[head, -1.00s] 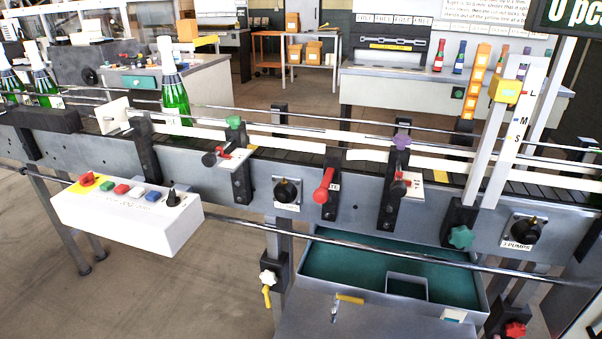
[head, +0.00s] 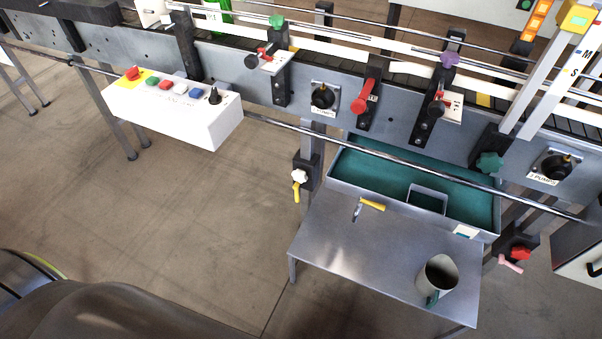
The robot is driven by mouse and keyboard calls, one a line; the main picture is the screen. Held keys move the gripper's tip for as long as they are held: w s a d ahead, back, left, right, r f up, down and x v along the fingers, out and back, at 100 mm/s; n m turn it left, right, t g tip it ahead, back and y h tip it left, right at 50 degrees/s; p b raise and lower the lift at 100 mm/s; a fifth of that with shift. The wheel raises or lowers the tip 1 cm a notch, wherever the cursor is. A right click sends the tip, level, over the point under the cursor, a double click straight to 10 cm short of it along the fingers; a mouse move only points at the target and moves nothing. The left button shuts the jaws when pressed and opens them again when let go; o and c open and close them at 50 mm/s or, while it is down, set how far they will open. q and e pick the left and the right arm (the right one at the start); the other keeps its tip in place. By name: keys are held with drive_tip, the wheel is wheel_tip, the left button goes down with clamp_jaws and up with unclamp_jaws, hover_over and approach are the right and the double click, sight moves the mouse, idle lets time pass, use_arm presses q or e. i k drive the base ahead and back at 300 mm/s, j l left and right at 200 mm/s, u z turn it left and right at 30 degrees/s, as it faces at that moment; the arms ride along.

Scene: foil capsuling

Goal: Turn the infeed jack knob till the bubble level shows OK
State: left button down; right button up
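Neither of my grippers shows in the head view. Two star-shaped knobs sit low on the conveyor's leg brackets: a white knob (head: 299,177) with a yellow lever (head: 297,194) below it, left of the green tray, and a red knob (head: 521,253) with a pink lever (head: 511,265) at the lower right. I cannot read a label that tells which is the infeed jack knob. I cannot make out a bubble level or an OK mark.
The conveyor (head: 230,85) runs across the top, with a long front rail (head: 400,163). A white button box (head: 180,120) juts out at left. A green-lined tray (head: 375,170) and a metal table (head: 340,240) with a mug (head: 437,277) stand in front. Floor at left is clear.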

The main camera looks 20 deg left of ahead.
sight(299, 175)
drive_tip(key=z, duration=1.75)
drive_tip(key=u, duration=2.35)
drive_tip(key=j, duration=0.45)
drive_tip(key=i+j, duration=0.15)
drive_tip(key=j, duration=0.25)
drive_tip(key=j+u, duration=0.1)
drive_tip(key=j, duration=0.35)
drive_tip(key=i+j, duration=0.15)
drive_tip(key=j, duration=0.25)
